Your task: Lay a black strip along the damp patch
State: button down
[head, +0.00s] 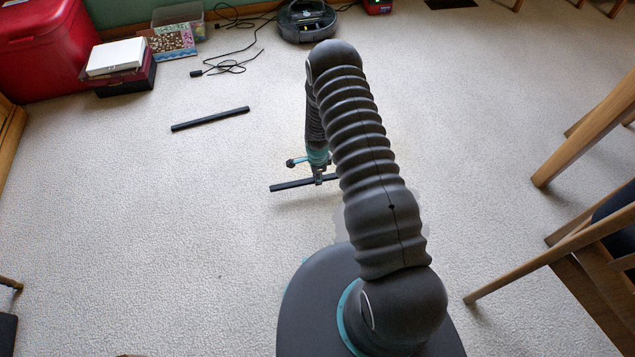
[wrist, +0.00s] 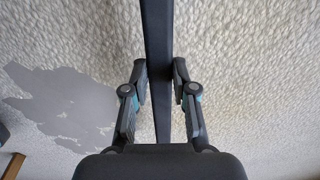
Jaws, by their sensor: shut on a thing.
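My gripper (head: 319,178) is shut on a black strip (head: 290,185), out in front of my base. In the wrist view the strip (wrist: 157,25) runs up the picture between the two fingers (wrist: 159,78). I cannot tell whether it touches the carpet. The damp patch (head: 341,227) is a grey stain between the held strip and my base, partly hidden by my arm. In the wrist view the damp patch (wrist: 65,103) lies left of the strip, apart from it. A second black strip (head: 210,119) lies on the carpet farther back and to the left.
Cables (head: 230,67) and a round robot vacuum (head: 306,20) lie at the back. A red chest (head: 45,50), a box with a white lid (head: 117,58) and a clear bin (head: 180,17) stand at back left. Wooden chair legs (head: 590,125) are at right. The middle carpet is clear.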

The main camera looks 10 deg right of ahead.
aim_at(317, 187)
jog(key=shift+f, duration=1.95)
jog(key=shift+f, duration=0.1)
jog(key=c, duration=0.9)
grip_release()
jog(key=shift+c, duration=0.2)
